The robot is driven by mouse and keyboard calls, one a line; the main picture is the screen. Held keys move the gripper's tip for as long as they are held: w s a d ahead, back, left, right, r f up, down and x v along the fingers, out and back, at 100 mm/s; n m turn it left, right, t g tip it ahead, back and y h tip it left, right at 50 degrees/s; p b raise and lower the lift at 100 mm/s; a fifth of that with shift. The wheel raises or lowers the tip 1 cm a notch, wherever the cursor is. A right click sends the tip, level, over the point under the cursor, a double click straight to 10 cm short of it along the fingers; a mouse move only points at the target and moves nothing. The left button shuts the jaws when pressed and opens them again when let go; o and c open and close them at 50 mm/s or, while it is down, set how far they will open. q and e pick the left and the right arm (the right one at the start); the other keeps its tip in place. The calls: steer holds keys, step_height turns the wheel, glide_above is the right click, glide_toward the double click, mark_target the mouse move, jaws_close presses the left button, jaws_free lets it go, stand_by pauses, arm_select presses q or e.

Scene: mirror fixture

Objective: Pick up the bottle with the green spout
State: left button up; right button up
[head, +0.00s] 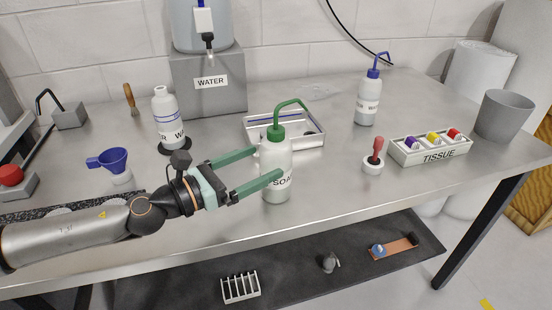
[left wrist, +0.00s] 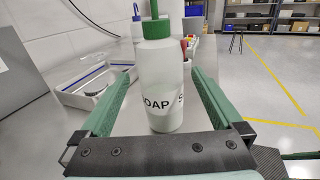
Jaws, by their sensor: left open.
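The bottle with the green spout (head: 277,165) stands upright on the steel table (head: 330,190). It is white and translucent, with a green cap and a label reading SOAP. My left gripper (head: 268,165) is open, its green fingers reaching toward the bottle. In the head view the near finger passes in front of the bottle. In the left wrist view the bottle (left wrist: 158,85) stands between the two open fingers (left wrist: 158,85), ahead of the palm; I cannot tell whether either finger touches it. The spout tip is cut off at the top there. My right gripper is not in view.
A metal tray (head: 313,141) lies close behind the bottle. A blue-spout bottle (head: 368,100), red-handled stamp-like item (head: 374,157) and TISSUE box (head: 430,152) stand to the right. The table front right is clear.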

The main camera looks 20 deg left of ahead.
mark_target(277, 153)
arm_select(q)
steer(key=shift+w+d+r+p, duration=0.15)
steer(key=shift+w+r+p, duration=0.05)
steer(key=shift+p, duration=0.1)
steer(key=p+x, duration=0.2)
steer(key=x, duration=0.2)
steer(key=shift+r, duration=0.1)
steer(key=shift+w+d+f+p, duration=0.2)
steer(key=shift+w+p, duration=0.05)
steer(key=shift+p, duration=0.05)
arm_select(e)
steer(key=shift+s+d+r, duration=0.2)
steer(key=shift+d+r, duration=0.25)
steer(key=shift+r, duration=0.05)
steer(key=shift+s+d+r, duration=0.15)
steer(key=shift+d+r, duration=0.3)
arm_select(q)
steer(key=shift+r, duration=0.1)
steer(key=c, duration=0.7)
